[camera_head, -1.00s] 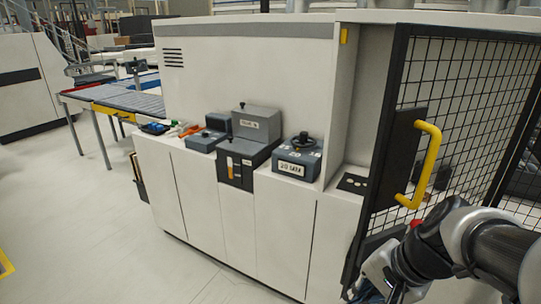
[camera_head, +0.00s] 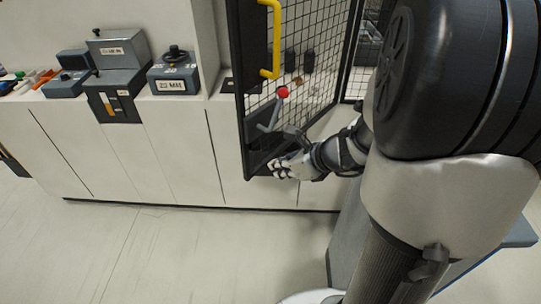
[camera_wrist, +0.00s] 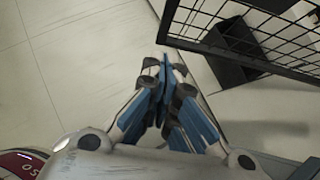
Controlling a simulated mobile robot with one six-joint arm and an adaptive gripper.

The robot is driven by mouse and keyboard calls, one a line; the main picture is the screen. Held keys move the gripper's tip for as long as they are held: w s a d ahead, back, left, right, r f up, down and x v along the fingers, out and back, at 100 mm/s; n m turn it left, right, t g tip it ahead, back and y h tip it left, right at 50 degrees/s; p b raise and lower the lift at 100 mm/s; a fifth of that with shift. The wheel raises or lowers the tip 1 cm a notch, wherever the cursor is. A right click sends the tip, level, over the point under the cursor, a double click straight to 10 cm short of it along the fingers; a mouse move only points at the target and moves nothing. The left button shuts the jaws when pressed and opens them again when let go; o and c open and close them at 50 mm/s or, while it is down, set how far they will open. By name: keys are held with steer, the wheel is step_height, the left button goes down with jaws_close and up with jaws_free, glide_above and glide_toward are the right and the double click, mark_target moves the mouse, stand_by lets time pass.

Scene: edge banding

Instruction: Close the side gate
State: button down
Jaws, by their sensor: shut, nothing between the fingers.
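The side gate (camera_head: 246,110) is a black-framed mesh panel with a yellow handle (camera_head: 276,40). In the head view it stands out at an angle from the machine's front, ajar. A red-knobbed lever (camera_head: 283,92) shows at its mesh, below the handle. My gripper (camera_head: 280,168) is shut and empty by the gate's lower corner. In the wrist view my gripper's fingertips (camera_wrist: 166,66) are together, just below the corner of the gate's frame (camera_wrist: 230,54) in the picture. I cannot tell whether they touch it.
The pale machine cabinet (camera_head: 150,150) runs to the left of the gate. Grey control boxes (camera_head: 173,78) and small coloured tools (camera_head: 35,80) rest on its ledge. More mesh (camera_head: 366,62) stands behind. The floor (camera_head: 170,255) in front is clear.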

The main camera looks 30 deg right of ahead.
mark_target(248, 167)
steer(key=shift+w+a+f+b, duration=0.45)
steer(key=shift+w+f, duration=0.2)
steer(key=shift+w, duration=0.6)
steer(key=shift+w+a+f+b, duration=0.35)
steer(key=shift+w+f, duration=0.3)
steer(key=shift+w, duration=0.65)
steer(key=shift+w+a+f+b, duration=0.35)
steer(key=shift+w+a+f, duration=0.25)
steer(key=shift+w, duration=0.65)
